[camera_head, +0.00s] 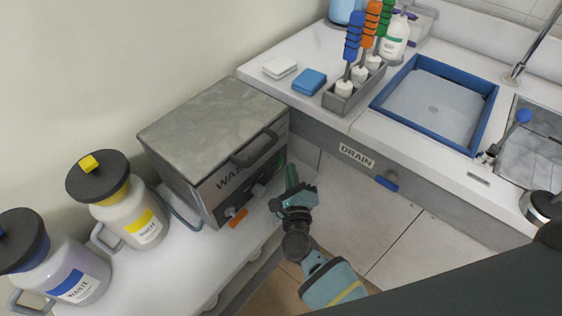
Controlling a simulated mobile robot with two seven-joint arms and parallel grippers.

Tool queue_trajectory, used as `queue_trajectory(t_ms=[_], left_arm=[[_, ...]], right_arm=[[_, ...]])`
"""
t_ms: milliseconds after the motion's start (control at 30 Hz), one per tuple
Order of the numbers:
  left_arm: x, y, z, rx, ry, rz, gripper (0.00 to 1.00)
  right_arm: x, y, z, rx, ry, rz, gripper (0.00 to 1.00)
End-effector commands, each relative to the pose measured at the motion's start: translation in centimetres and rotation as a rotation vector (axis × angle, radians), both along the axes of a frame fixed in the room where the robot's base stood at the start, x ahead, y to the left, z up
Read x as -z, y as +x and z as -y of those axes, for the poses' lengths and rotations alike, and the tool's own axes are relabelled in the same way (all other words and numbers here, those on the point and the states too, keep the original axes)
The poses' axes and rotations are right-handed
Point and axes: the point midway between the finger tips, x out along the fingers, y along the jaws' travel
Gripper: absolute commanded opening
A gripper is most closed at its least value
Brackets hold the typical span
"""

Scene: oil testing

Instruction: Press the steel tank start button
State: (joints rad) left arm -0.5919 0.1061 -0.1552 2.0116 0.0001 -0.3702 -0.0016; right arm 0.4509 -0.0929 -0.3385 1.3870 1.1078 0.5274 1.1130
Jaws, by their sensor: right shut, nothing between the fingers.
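The steel tank (212,117) is a grey metal box with a lid and a dark handle, standing on the white bench against the wall. Its front panel (222,187) carries lettering that begins "WA", partly covered by the handle. Low on the panel are small controls, with an orange piece (238,218) beside a pale knob; I cannot tell which is the start button. My right gripper (291,174) is shut and empty, just off the right end of the tank's front. Whether it touches the panel is unclear. My left gripper is out of view.
Two waste jugs, one yellow-labelled (132,218) and one blue-labelled (72,275), stand left of the tank. A counter behind holds a tool rack (345,99), sponges and a blue-rimmed tray (377,104).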

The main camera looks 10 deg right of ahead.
Motion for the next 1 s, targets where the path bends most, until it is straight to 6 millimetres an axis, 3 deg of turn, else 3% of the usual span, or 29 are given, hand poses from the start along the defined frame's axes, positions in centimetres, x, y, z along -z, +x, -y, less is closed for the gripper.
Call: queue_trajectory(t_ms=[600,1000], left_arm=[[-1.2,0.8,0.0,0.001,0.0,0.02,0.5],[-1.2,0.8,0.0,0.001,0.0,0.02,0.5]], right_arm=[[0.0,-3.7,2.9,0.001,-0.001,0.001,0.0],[0.0,-3.9,3.0,0.0,0.0,0.0,0.0]])
